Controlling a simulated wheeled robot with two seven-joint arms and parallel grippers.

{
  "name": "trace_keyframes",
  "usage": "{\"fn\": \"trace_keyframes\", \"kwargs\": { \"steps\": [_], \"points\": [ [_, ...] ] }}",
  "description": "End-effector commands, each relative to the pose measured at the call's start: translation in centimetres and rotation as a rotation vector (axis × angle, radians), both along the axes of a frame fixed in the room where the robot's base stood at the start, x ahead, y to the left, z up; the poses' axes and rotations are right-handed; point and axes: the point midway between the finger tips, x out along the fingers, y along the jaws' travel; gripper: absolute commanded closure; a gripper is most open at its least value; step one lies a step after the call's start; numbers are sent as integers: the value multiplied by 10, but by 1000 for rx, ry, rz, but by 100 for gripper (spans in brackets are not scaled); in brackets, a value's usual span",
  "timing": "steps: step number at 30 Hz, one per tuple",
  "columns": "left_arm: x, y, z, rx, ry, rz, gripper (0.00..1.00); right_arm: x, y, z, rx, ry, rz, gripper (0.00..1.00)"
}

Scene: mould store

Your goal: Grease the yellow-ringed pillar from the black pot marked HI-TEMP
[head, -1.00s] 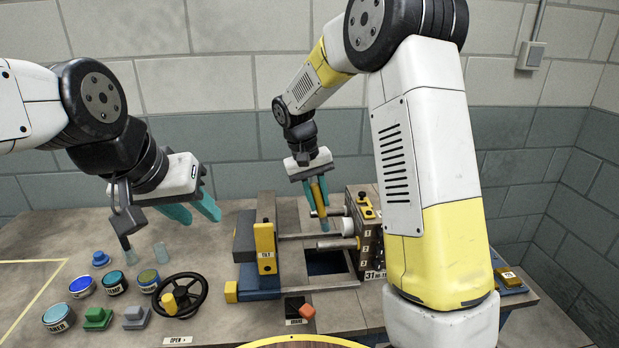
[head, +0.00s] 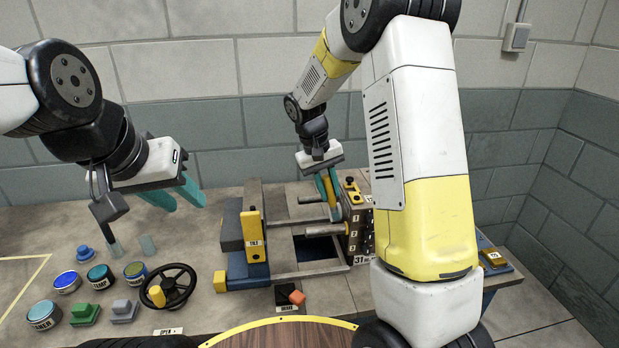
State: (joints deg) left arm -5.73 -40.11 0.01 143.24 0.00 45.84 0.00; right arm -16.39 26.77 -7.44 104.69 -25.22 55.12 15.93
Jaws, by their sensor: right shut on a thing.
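The dark pot with a teal top (head: 100,277), its label reading TEMP in part, stands on the bench at left among other pots. My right gripper (head: 328,186) is shut on a slim yellow-handled tool (head: 331,190), which points down among the mould's pillars, close to the numbered block. The grey pillars (head: 325,230) run level from that block; another (head: 312,199) is behind. I cannot make out a yellow ring, or whether the tool's tip touches a pillar. My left gripper (head: 180,198) is open and empty above the bench, behind the pots.
Other pots, blue-topped (head: 67,281), olive-topped (head: 135,271) and teal (head: 44,315), stand close together. A black handwheel (head: 170,288) with a yellow knob is beside them. The mould's numbered block (head: 357,225) and yellow-tagged plate (head: 254,232) flank the pillars.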

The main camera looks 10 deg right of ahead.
Motion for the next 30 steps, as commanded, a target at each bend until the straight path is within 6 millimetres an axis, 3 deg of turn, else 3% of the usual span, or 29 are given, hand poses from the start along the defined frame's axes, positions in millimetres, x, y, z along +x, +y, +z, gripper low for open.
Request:
{"fn": "trace_keyframes", "kwargs": {
  "steps": [4, 21, 30],
  "points": [
    [0, 0, 0, 0, 0, 0, 64, 0, -17, -11, 0, 2, -3, 100],
    [0, 0, 0, 0, 0, 0, 64, -2, 58, 20, 0, -1, 1, 100],
    [0, 0, 0, 0, 0, 0, 64, -3, 75, 27, 0, 1, -1, 100]
  ]
}}
